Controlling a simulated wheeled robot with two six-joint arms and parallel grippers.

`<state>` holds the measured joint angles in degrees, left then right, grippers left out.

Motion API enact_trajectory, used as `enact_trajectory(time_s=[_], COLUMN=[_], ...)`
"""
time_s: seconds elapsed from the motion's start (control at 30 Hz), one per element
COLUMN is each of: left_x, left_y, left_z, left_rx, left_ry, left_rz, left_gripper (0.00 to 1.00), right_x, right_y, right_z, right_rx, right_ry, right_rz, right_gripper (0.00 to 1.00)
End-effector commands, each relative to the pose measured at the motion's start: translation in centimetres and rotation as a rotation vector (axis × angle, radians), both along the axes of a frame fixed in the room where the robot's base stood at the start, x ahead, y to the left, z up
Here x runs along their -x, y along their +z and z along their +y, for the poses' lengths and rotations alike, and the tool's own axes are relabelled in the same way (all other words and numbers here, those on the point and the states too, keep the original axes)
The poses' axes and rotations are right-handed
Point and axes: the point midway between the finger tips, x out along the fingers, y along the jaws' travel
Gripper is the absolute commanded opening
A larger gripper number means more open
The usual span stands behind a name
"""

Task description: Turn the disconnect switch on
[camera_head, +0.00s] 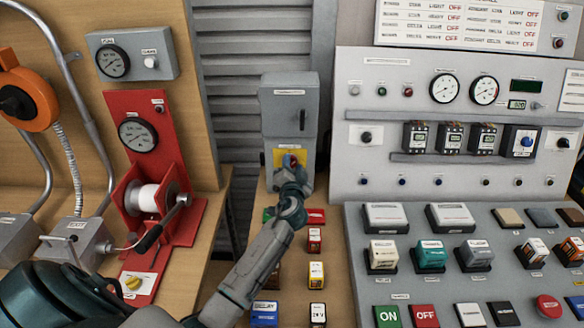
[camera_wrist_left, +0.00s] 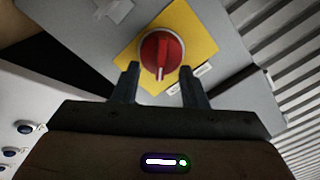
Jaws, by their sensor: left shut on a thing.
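The disconnect switch is a grey box (camera_head: 289,105) with a yellow plate (camera_head: 278,158) low on its front and a red rotary knob. In the left wrist view the red knob (camera_wrist_left: 152,52) sits on the yellow plate (camera_wrist_left: 197,34), its white mark pointing towards my gripper. My left gripper (camera_head: 292,166) is at the knob in the head view, partly covering it. My right gripper is not in view.
A red winch stand (camera_head: 158,190) with a crank is to the left. A grey panel (camera_head: 455,110) with gauges and a sloped button console (camera_head: 470,290) are to the right. Several small coloured blocks (camera_head: 316,272) lie on the wooden bench below the switch, near my left arm.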

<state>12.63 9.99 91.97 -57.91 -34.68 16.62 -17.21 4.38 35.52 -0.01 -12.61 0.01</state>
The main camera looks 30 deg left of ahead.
Motion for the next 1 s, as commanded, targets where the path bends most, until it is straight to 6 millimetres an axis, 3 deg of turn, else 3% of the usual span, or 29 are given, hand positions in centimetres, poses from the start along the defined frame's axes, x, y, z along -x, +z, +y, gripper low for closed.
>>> enact_trajectory(time_s=[0.6,1.0], left_x=[-0.1,-0.2], left_y=[-0.8,-1.1], left_z=[-0.3,-0.3], left_rx=[-0.468,-0.624], left_ry=[0.000,0.000], left_rz=[0.291,0.386], left_gripper=[0.16,0.16], right_x=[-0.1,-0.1], right_y=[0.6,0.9], right_z=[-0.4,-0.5], right_rx=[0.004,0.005], right_ry=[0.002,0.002], right_rz=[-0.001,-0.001], right_gripper=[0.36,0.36])
